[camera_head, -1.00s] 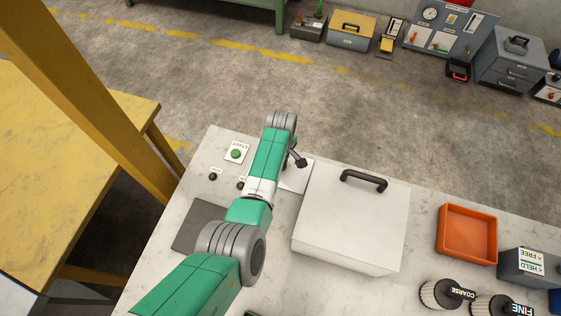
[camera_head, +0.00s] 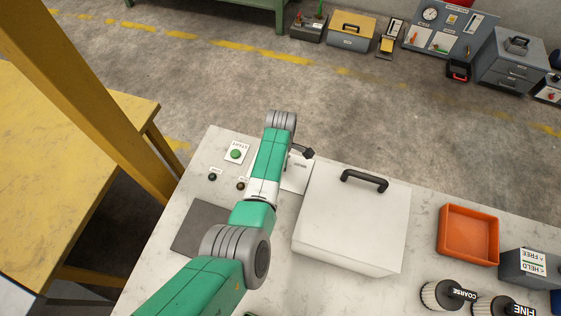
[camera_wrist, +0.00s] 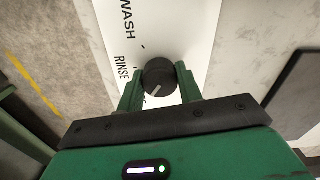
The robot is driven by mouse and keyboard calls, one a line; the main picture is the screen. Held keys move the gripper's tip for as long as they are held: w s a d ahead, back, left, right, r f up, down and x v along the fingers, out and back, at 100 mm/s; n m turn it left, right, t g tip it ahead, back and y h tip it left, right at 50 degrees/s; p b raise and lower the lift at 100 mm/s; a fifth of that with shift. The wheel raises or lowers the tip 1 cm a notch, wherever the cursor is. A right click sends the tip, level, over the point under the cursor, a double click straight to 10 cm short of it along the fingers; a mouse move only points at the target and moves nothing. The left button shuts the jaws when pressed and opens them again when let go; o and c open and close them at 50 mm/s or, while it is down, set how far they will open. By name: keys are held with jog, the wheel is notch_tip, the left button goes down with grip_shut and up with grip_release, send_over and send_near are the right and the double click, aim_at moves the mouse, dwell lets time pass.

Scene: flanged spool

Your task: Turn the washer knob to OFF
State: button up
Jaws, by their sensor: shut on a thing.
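In the wrist view a round black knob (camera_wrist: 158,74) sits on a white panel (camera_wrist: 178,25) printed WASH and RINSE. A pale pointer line on the knob points to the lower left, past RINSE, toward print partly hidden by a finger. My gripper (camera_wrist: 159,80) has a green finger on each side of the knob and is shut on it.
A white box (camera_head: 350,220) with a black handle stands close right of my arm. A green START button (camera_head: 236,153) and two small dark knobs (camera_head: 213,177) lie left. An orange tray (camera_head: 467,234) and filters marked COARSE and FINE (camera_head: 490,306) are farther right.

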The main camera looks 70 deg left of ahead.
jog(key=o, duration=1)
notch_tip(320, 180, up, 8)
jog(key=shift+f+p, duration=0.1)
jog(key=shift+p, duration=1)
